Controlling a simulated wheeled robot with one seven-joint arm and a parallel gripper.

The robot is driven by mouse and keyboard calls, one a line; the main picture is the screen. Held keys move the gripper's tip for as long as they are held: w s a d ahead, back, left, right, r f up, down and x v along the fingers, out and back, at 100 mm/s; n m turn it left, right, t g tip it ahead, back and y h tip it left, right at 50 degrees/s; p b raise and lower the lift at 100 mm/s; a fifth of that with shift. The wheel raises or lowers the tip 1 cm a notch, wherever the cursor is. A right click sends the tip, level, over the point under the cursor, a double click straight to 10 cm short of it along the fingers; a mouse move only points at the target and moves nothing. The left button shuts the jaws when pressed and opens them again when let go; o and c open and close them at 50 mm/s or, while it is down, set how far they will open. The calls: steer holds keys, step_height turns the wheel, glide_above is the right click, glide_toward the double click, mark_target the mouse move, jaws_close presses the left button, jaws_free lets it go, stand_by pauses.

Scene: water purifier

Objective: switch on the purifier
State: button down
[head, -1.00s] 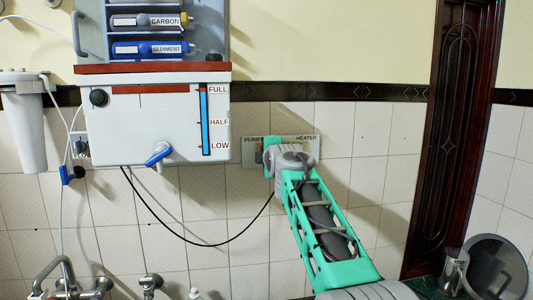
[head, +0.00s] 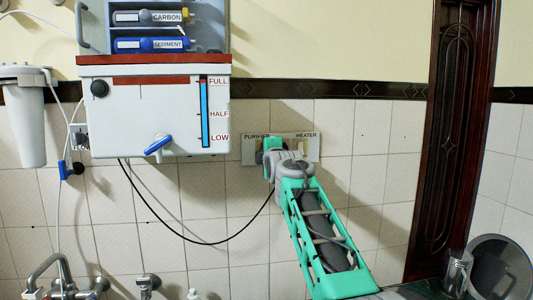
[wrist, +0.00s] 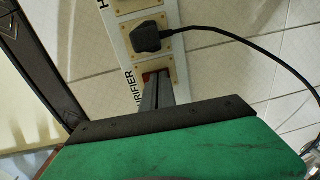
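The purifier (head: 135,110) is a white wall-mounted tank with a blue tap and a level gauge. A switch panel (head: 310,150), labelled PURIFIER and HEATER, is on the tiles to its right. My gripper (wrist: 158,78) is in front of the PURIFIER end of the panel. In the wrist view its fingers look pressed together and empty, with the tips at a small reddish switch (wrist: 149,75), mostly hidden behind them. I cannot tell whether they touch it. In the head view my arm covers part of the panel.
A black plug (wrist: 148,38) with a cable sits in a socket beside the fingers. The cable (head: 190,240) hangs in a loop from the purifier to the panel. A dark wooden door (head: 450,140) is at right, and taps (head: 60,280) are at lower left.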

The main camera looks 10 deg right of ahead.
steer(key=shift+w+f, duration=0.2)
steer(key=shift+f, duration=0.6)
steer(key=s+r+b, duration=0.2)
steer(key=s+b, duration=0.5)
steer(key=s, duration=0.7)
steer(key=shift+s+r, duration=0.15)
